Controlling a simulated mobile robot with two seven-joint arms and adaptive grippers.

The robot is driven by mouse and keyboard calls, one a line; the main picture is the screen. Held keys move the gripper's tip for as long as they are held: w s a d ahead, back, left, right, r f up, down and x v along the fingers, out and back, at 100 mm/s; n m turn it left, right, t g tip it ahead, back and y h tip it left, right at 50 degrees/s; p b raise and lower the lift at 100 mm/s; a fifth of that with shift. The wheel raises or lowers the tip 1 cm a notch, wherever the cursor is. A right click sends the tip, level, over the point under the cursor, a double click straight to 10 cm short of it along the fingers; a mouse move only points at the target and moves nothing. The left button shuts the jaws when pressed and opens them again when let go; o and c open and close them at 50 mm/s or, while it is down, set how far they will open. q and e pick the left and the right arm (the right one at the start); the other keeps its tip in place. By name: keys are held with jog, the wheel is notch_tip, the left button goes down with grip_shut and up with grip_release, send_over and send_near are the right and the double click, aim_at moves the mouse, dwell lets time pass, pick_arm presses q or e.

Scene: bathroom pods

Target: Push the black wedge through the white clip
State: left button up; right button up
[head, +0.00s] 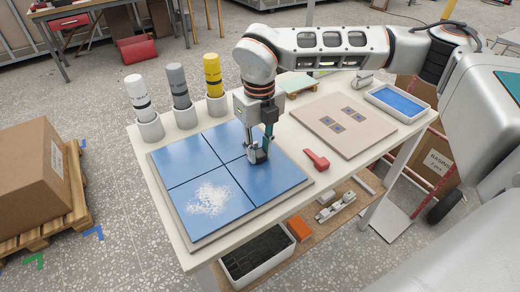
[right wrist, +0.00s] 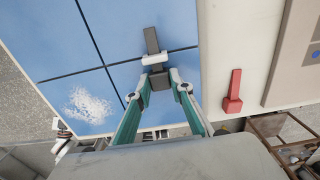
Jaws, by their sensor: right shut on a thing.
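The black wedge (right wrist: 151,40) lies over the seam of the blue tiles in the right wrist view. Its narrow end shows beyond the white clip (right wrist: 155,58), and its wider block end shows on the near side, so it passes through the clip. My right gripper (right wrist: 161,84) is shut on the wide end of the wedge. In the head view the right gripper (head: 257,156) points down at the tile panel (head: 190,190), where the fingers hide most of the clip and wedge. My left gripper is not in view.
A red wedge-shaped piece (head: 316,160) lies on the table right of the panel. A beige board (head: 345,125) and a blue-filled tray (head: 398,102) are farther right. White, grey and yellow tubes (head: 213,76) stand at the back left. White speckles (head: 208,198) mark one tile.

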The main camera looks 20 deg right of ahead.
aim_at(258, 152)
jog(key=shift+w, duration=0.4)
jog(key=o, duration=1.3)
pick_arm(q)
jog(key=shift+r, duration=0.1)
pick_arm(e)
jog(key=shift+r, duration=0.15)
jog(key=shift+r+p, duration=2.1)
jog(key=shift+r, duration=0.8)
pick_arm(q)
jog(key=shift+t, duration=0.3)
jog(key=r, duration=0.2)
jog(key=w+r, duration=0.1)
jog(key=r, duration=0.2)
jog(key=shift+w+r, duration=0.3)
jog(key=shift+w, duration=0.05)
